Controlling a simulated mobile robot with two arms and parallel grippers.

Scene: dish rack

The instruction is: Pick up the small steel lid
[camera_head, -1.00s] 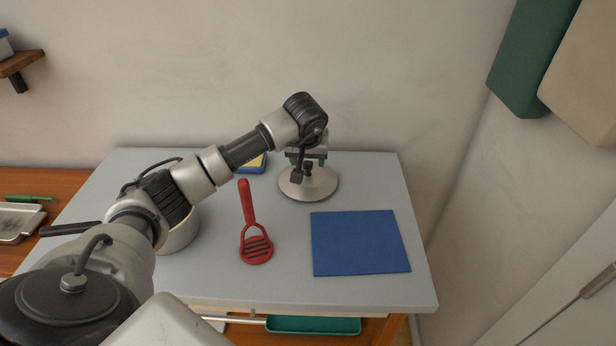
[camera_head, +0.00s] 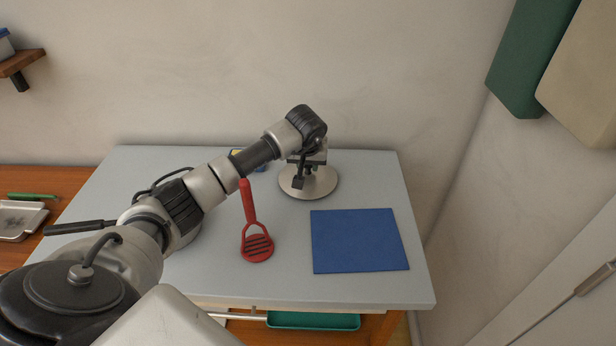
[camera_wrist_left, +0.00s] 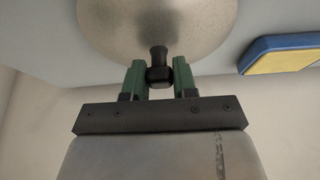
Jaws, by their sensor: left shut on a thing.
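The small steel lid (camera_head: 322,184) is a round, shallow metal disc near the back of the grey table. In the left wrist view the lid (camera_wrist_left: 158,25) fills the top of the picture, with its black knob (camera_wrist_left: 159,68) between the green fingers. My left gripper (camera_head: 312,168) is over the lid and shut on the knob, and its fingers also show in the left wrist view (camera_wrist_left: 159,78). The gripper hides part of the lid in the head view. I cannot tell whether the lid still touches the table. My right gripper is not in view.
A red slotted masher (camera_head: 257,245) lies on the table (camera_head: 290,280) below my left arm. A blue mat (camera_head: 360,242) lies at the right. A blue and yellow sponge (camera_wrist_left: 285,54) is near the lid. A pot is mostly hidden behind my arm.

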